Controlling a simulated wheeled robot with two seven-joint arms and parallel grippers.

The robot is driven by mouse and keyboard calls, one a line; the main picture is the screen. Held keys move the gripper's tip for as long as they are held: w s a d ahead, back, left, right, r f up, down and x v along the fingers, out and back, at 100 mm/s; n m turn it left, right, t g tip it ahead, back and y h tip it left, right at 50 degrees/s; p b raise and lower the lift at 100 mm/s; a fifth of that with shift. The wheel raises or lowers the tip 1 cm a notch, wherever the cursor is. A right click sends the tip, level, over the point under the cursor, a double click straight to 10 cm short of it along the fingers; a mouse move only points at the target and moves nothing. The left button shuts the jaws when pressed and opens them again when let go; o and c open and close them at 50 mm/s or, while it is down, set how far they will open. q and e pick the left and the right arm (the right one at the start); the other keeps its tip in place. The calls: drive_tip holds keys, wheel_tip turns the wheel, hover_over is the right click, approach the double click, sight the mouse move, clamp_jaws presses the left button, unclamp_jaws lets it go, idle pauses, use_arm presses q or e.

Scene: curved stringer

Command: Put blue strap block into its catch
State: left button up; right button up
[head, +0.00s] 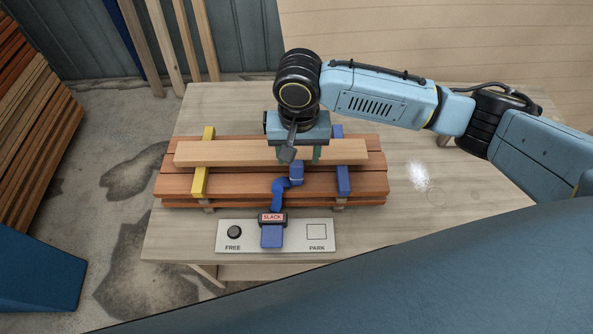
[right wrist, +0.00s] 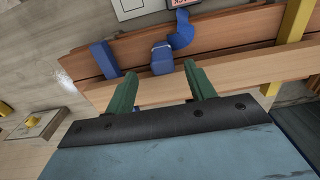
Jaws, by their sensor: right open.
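The blue strap block (head: 296,172) sits at the end of a curved blue strap (head: 278,192), on the reddish boards near the front edge of the pale plank. In the right wrist view the block (right wrist: 162,58) shows between and just beyond the green fingertips. My right gripper (head: 301,154) is open above the pale plank, fingers pointing down, with nothing seen held. The strap runs to a dark holder marked SLACK (head: 272,219). I cannot tell which part is the catch. My left gripper is not in view.
A yellow bar (head: 204,162) and a blue bar (head: 342,180) cross the board stack (head: 240,184). A white panel (head: 300,238) marked FREE and PARK lies in front, with a black knob (head: 234,232). The table's right part (head: 420,205) is clear.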

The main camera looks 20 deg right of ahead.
sight(296, 162)
drive_tip(key=shift+w+a+f, duration=0.1)
drive_tip(key=shift+f, duration=2.6)
clamp_jaws()
drive_tip(key=shift+r, duration=0.15)
